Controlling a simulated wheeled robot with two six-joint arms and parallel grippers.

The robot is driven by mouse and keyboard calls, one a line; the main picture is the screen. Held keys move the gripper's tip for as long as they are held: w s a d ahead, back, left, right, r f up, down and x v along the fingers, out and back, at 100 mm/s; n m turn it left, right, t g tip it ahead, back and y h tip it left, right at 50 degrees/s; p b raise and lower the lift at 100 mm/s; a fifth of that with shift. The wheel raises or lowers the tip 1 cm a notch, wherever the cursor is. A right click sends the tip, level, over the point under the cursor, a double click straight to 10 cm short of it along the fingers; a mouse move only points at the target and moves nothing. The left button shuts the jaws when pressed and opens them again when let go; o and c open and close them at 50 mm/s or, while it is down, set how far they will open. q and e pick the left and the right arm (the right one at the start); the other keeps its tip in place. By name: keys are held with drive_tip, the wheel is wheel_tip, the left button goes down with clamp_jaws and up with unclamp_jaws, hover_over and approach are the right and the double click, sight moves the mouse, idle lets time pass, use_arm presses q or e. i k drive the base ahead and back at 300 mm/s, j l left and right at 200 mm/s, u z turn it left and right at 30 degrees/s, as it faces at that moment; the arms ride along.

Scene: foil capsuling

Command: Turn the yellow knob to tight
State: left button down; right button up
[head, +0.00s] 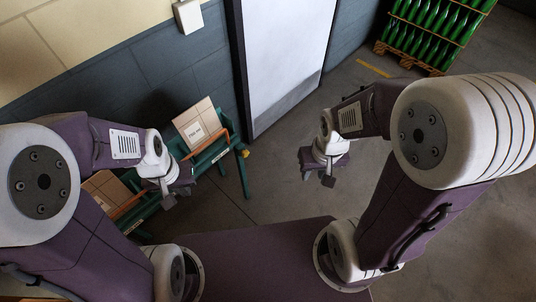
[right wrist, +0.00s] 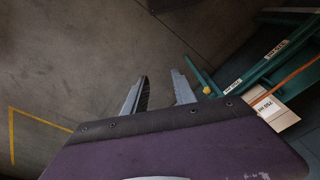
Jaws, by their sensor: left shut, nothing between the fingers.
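A small yellow knob-like part (head: 246,154) shows at the right end of the green stand, near the wall. It is too small to tell its setting. My left gripper (head: 169,203) is shut and empty, in front of the stand and well to the left of the yellow part. My right gripper (head: 328,180) hangs over bare floor, to the right of the stand. In the right wrist view its two fingers (right wrist: 160,82) are apart with nothing between them.
The green stand (head: 243,177) holds cardboard boxes (head: 197,125), with another box (head: 108,190) at lower left; the stand also shows in the right wrist view (right wrist: 262,68). A pale door (head: 285,60) is behind. Green bottles (head: 432,30) stand on a pallet at top right. The middle floor is clear.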

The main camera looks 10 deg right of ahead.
sight(246, 152)
drive_tip(key=i+j+z, duration=0.1)
drive_tip(key=z, duration=0.4)
drive_tip(key=i+j+z, duration=0.25)
drive_tip(key=z, duration=0.2)
